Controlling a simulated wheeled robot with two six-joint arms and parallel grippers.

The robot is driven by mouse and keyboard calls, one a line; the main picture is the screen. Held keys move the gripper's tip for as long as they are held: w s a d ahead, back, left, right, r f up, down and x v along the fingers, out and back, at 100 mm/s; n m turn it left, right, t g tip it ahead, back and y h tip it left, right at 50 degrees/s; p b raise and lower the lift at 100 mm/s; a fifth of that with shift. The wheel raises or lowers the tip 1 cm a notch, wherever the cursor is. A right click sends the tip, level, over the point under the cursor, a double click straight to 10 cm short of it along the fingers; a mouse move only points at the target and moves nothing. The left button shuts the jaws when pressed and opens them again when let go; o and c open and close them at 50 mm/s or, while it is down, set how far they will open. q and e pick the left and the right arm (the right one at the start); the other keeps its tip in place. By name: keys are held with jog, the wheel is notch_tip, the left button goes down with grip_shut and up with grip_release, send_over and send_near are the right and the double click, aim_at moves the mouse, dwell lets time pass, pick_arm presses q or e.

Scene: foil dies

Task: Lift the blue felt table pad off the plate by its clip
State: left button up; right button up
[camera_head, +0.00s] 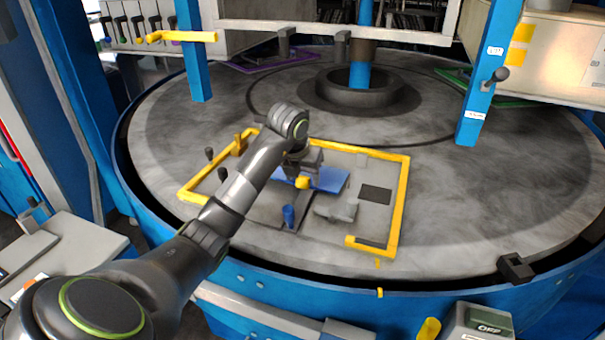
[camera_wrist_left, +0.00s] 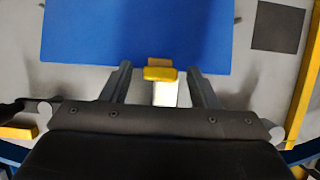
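The blue felt table pad (camera_head: 330,180) lies on the grey plate (camera_head: 376,215) inside a yellow border. It fills the upper middle of the left wrist view (camera_wrist_left: 138,35). Its yellow clip (camera_head: 303,183) sits at the pad's near edge and shows in the left wrist view (camera_wrist_left: 160,73). My left gripper (camera_wrist_left: 160,85) is open, with one finger on each side of the clip and a gap on both sides. In the head view, my left arm reaches in over the plate and hides part of the pad. My right gripper is in neither view.
A blue cylinder (camera_head: 289,216) and a grey block (camera_head: 336,212) stand near the pad. A dark square (camera_head: 376,194) lies to its right. The yellow border (camera_head: 403,190) edges the plate.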

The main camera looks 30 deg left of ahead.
pick_arm(q)
grip_shut()
